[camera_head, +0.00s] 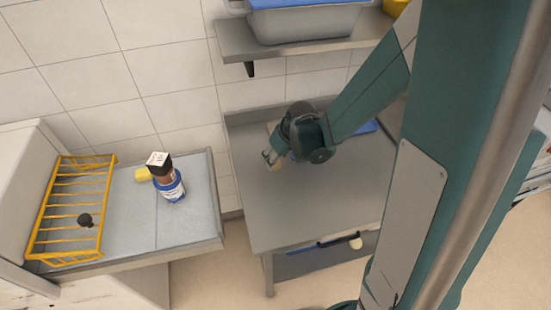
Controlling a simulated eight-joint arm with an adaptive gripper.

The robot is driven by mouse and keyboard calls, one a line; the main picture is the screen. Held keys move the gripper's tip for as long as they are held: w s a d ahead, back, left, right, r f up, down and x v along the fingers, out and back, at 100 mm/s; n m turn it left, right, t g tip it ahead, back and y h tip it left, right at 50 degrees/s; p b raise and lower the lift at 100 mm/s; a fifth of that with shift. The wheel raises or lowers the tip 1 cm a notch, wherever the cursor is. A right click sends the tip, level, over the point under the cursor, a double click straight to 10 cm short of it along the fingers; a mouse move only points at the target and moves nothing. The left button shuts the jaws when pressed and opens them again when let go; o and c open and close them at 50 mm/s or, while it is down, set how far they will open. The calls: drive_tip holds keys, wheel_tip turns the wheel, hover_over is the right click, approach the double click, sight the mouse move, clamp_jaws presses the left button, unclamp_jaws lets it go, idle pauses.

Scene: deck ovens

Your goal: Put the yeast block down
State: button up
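My gripper (270,159) is over the left part of the steel table (290,215), pointing down and to the left. Its fingers are small in the picture, and a pale patch shows at them. I cannot tell whether this is a held block or part of the fingers, nor whether the fingertips touch the table. No yeast block can be made out for certain. A small yellow block (142,174) lies on the grey counter (130,215) at the left, well apart from my gripper.
A blue-labelled jar (171,188) and a dark, white-topped box (158,164) stand beside the yellow block. A wall shelf (300,46) bears a grey bin (305,24). The table's front left is clear.

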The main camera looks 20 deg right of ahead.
drive_tip(key=p+v, duration=0.1)
drive_tip(key=v, duration=0.8)
drive_tip(key=shift+s+r, duration=0.15)
drive_tip(key=shift+r, duration=0.15)
drive_tip(key=shift+r, duration=0.15)
idle(0.7)
drive_tip(key=s+r+m+t+h, duration=0.1)
drive_tip(key=s+r+m, duration=0.1)
drive_tip(key=s+r, duration=0.5)
drive_tip(key=s+d+r+m+t, duration=0.1)
drive_tip(key=s+r+m+t, duration=0.1)
drive_tip(key=s+r, duration=0.6)
drive_tip(key=shift+s+d+r+h, duration=0.2)
drive_tip(key=shift+s+r+h, duration=0.2)
drive_tip(key=shift+s, duration=2.3)
drive_tip(key=shift+f, duration=0.1)
